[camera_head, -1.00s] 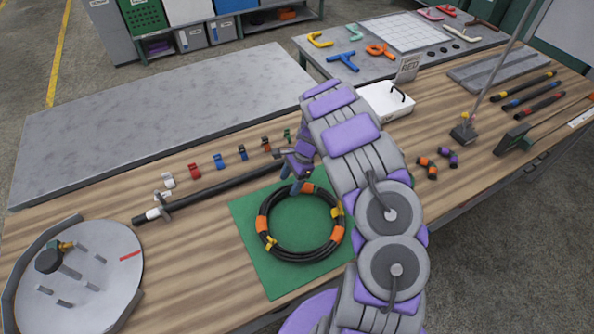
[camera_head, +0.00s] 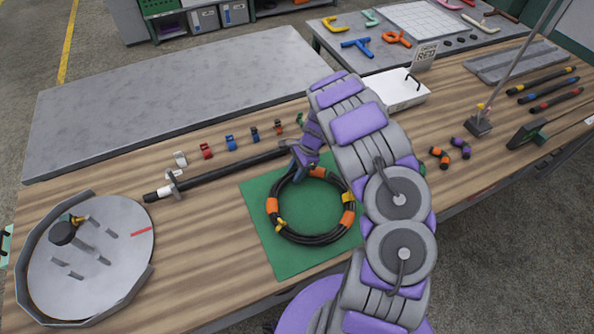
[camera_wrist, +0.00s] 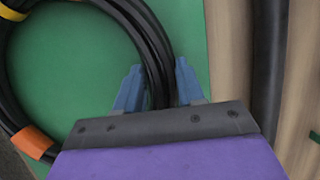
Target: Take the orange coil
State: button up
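The coil (camera_head: 274,221) is a ring of black hose with orange bands and yellow ties. It lies flat on the green mat (camera_head: 296,262). My gripper (camera_head: 297,174) is low at the coil's far side in the head view, partly hidden by my wrist. In the wrist view, my gripper's two blue fingers (camera_wrist: 158,88) stand apart, one on each side of the black hose strands (camera_wrist: 151,52) of the coil. The fingers look close to the hose, with no clear squeeze. Their tips' depth is hard to tell.
A long black rod (camera_head: 226,178) lies just beyond the mat, close to my gripper. Several small coloured clips (camera_head: 230,143) stand behind it. A round grey tray with pegs (camera_head: 120,259) is at the left. A white box (camera_head: 404,96) stands behind my arm.

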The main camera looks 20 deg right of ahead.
jog(key=c, duration=0.3)
jog(key=shift+d, duration=0.3)
grip_shut()
jog(key=shift+o, duration=1.8)
grip_release()
grip_shut()
jog(key=shift+a, duration=0.1)
